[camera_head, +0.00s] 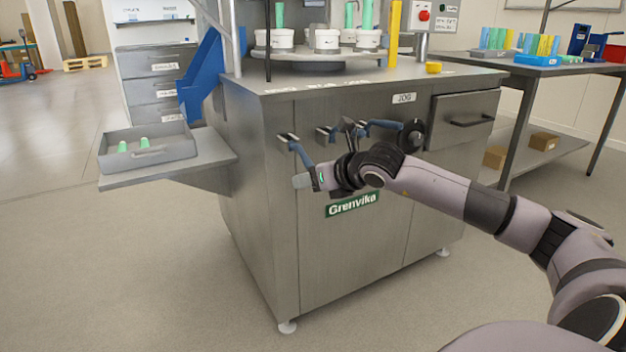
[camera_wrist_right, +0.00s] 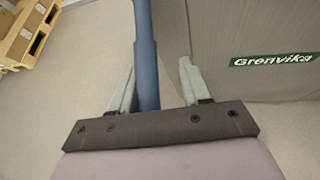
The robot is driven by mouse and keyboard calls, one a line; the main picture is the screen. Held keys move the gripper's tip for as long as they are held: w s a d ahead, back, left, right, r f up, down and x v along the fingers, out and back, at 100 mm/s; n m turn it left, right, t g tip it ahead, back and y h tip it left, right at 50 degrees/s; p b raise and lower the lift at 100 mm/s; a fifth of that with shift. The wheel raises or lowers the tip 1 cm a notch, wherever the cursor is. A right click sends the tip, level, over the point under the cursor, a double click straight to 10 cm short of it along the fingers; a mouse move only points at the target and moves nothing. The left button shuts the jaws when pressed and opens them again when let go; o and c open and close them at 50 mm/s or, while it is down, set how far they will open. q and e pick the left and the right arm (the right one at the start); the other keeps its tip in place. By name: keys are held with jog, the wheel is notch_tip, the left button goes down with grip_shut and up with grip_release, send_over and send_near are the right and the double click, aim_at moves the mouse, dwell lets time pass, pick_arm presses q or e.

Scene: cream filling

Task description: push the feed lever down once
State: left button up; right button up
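A blue-handled lever (camera_head: 303,155) hangs from a bracket on the left of the steel machine's front, its handle slanting down. A second blue-handled lever (camera_head: 383,124) sits further right and lies nearly level. No readable label tells which is the feed lever. My right gripper (camera_head: 302,181) is at the lower end of the left lever. In the right wrist view the blue handle (camera_wrist_right: 146,62) runs between the fingers of my right gripper (camera_wrist_right: 158,72), nearer the left finger. A gap shows on its right, so the gripper is open around it. My left gripper is out of view.
The steel machine (camera_head: 270,230) carries a turntable (camera_head: 310,54) with white cups and green tubes. A side shelf (camera_head: 205,160) holds a grey tray (camera_head: 165,152) with green pieces. A drawer (camera_head: 465,118) is right of the levers. The floor in front is clear.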

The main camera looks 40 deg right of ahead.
jog(key=shift+s+f, duration=0.1)
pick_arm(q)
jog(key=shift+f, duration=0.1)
pick_arm(e)
jog(key=v, duration=0.7)
dwell(1.0)
jog(key=shift+a, duration=0.1)
dwell(0.4)
